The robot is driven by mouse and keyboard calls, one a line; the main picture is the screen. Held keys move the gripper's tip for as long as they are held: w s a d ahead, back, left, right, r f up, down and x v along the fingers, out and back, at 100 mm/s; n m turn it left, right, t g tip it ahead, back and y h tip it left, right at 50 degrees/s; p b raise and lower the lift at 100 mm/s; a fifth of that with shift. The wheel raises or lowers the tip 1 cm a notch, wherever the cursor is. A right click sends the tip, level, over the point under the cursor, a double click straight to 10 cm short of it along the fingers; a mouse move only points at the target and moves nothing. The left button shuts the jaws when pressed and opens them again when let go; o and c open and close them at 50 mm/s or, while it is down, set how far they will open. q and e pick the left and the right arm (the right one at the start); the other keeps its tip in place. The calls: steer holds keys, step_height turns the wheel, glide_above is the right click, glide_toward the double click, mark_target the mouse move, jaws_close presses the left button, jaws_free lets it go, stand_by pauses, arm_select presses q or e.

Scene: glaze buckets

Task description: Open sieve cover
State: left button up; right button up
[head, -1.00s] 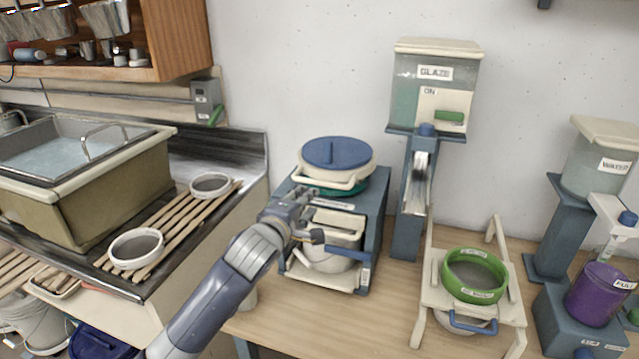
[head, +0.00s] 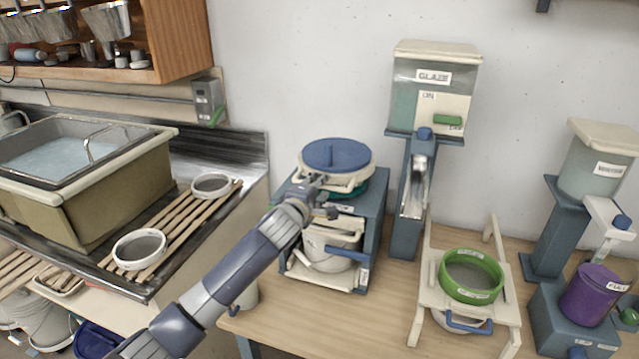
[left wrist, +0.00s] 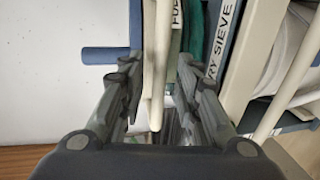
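The sieve cover is a round blue lid (head: 337,154) on top of the blue machine with a cream ring beneath it. A cream bar (left wrist: 157,85) shows between my left fingers in the left wrist view; it looks like the front handle below the lid. My left gripper (head: 325,194) is at the front of the machine, just below the lid. It also shows in the left wrist view (left wrist: 163,95) with its fingers apart on either side of the bar. I cannot tell whether they touch it. The right gripper is out of view.
The glaze dispenser (head: 432,90) rises to the right. A green-rimmed sieve (head: 470,276) sits on a cream stand, with a purple container (head: 592,296) beyond. Bowls (head: 139,249) rest on the slatted rack at left.

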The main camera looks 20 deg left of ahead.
arm_select(q)
steer(key=shift+w+f, duration=0.1)
steer(key=shift+w, duration=0.55)
jaws_close()
steer(key=shift+w, duration=0.1)
